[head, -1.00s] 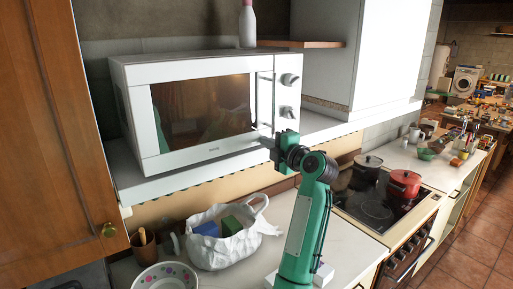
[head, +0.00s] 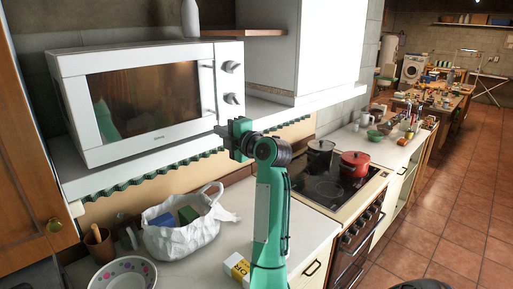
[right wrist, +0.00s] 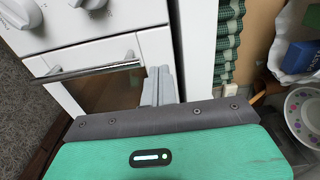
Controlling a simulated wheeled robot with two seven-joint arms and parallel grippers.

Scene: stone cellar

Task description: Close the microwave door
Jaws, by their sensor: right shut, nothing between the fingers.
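The white microwave (head: 143,98) stands on a shelf at the left of the head view. Its door (head: 150,101) has a dark window and looks flush with the control panel, so it appears shut. The door's metal handle (head: 208,90) is upright near two knobs; it also shows in the right wrist view (right wrist: 88,73). My right gripper (head: 220,130) is shut and empty, at the lower right front of the microwave, just below the handle's lower end. Its grey fingers (right wrist: 160,87) sit close together near the door edge; contact cannot be told. My left gripper is not in view.
The shelf (head: 265,108) has a green trim along its edge. Below, the counter holds a white bag (head: 180,238), a flowered bowl (head: 124,275) and a small box (head: 237,268). The stove (head: 330,190) carries two pots. Open tiled floor lies at the right.

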